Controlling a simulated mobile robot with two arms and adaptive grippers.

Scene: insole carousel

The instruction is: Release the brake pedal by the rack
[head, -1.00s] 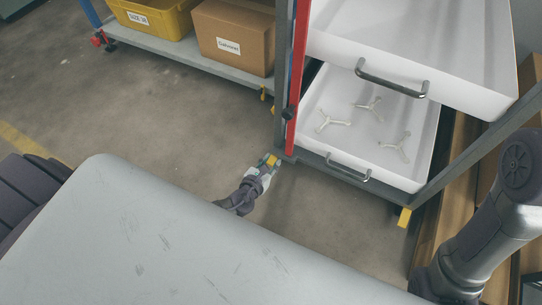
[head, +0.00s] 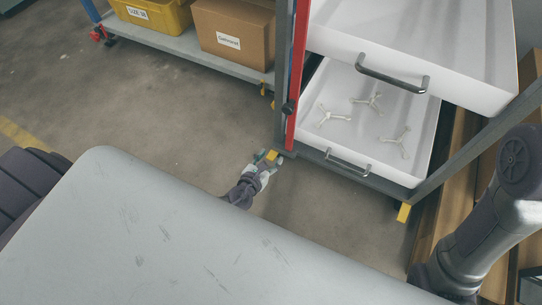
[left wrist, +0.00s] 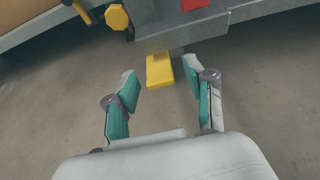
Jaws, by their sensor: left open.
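The yellow brake pedal (head: 272,155) sticks out low at the foot of the rack's red-edged post (head: 287,120). In the left wrist view the pedal (left wrist: 159,69) is a flat yellow bar under the grey rack frame (left wrist: 182,33). My left gripper (head: 266,161) is low near the floor at this corner of the rack. In the left wrist view its fingers (left wrist: 160,75) are apart, with the pedal's outer end between the tips and no clear contact. My right gripper is not in view; only part of my right arm shows.
The rack holds white drawers with grey handles; the lower drawer (head: 315,140) contains three pale Y-shaped parts. Another yellow pedal (head: 404,212) is at the rack's right corner. A shelf at the back holds a yellow bin (head: 165,18) and a cardboard box (head: 235,35). Floor left of the rack is clear.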

